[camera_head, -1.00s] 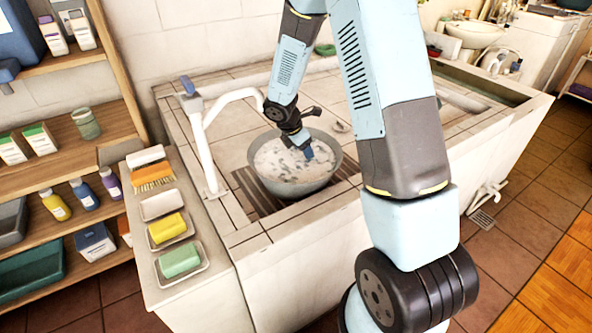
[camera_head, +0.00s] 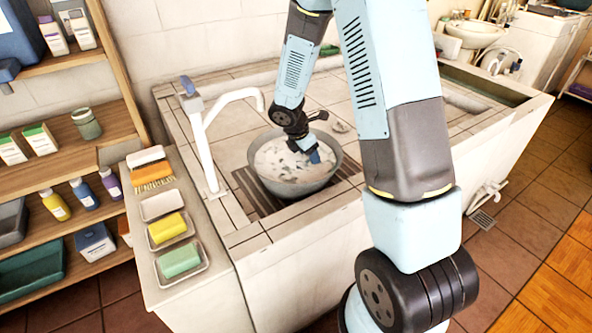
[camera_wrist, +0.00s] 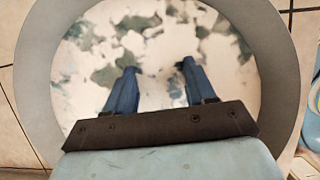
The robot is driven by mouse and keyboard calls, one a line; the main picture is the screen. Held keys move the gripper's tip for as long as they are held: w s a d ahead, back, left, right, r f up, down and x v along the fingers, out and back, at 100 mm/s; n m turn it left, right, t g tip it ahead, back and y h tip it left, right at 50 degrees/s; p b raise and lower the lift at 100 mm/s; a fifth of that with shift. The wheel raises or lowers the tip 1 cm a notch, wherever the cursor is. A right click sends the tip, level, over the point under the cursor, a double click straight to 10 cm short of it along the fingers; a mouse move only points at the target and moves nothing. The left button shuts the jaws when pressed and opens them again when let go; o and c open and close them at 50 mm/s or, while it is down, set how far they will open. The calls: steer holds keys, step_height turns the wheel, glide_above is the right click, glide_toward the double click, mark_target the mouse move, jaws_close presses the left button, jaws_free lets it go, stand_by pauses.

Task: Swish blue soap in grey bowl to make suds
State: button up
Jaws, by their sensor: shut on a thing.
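The grey bowl (camera_head: 330,172) stands on the slatted drain area of the washbasin; its rim also shows in the wrist view (camera_wrist: 36,75). White suds (camera_head: 277,163) cover most of the water, with dark patches between. My gripper (camera_head: 314,156) points down into the right part of the bowl, its blue fingers reaching into the suds. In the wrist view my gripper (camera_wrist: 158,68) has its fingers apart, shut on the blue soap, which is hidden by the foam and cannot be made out.
On the ledge at left are a brush (camera_head: 153,176), an empty white dish (camera_head: 162,205), yellow soap (camera_head: 166,228) and green soap (camera_head: 180,260) in dishes. A white tap (camera_head: 205,140) rises left of the bowl. Shelves with bottles stand further left.

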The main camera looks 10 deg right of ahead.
step_height(320, 180, up, 12)
stand_by(1.5)
stand_by(1.1)
